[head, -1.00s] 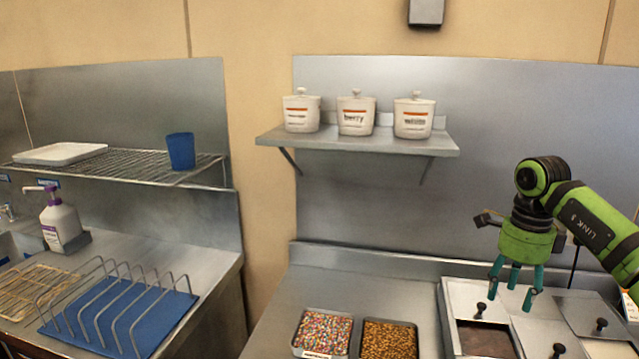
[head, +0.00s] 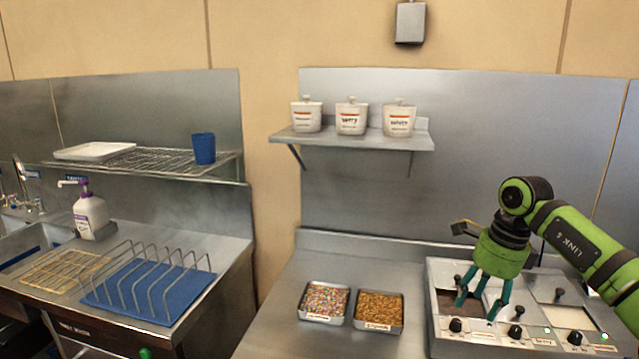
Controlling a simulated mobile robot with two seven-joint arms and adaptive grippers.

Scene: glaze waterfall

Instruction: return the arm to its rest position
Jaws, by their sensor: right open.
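My right arm comes in from the right in the head view, green with black joints. Its gripper (head: 484,301) has teal fingers that point down, spread apart and empty. The fingers hang in front of or over the steel topping unit (head: 436,300) with lidded wells and black knobs. I cannot tell whether the fingertips touch it. My left gripper is not in view.
Trays of sprinkles (head: 325,301) and brown bits (head: 379,309) sit on the counter left of the unit. A wall shelf (head: 350,140) holds three white jars. A wire rack on a blue mat (head: 179,308) and a pump bottle (head: 90,216) stand at left. Counter between is clear.

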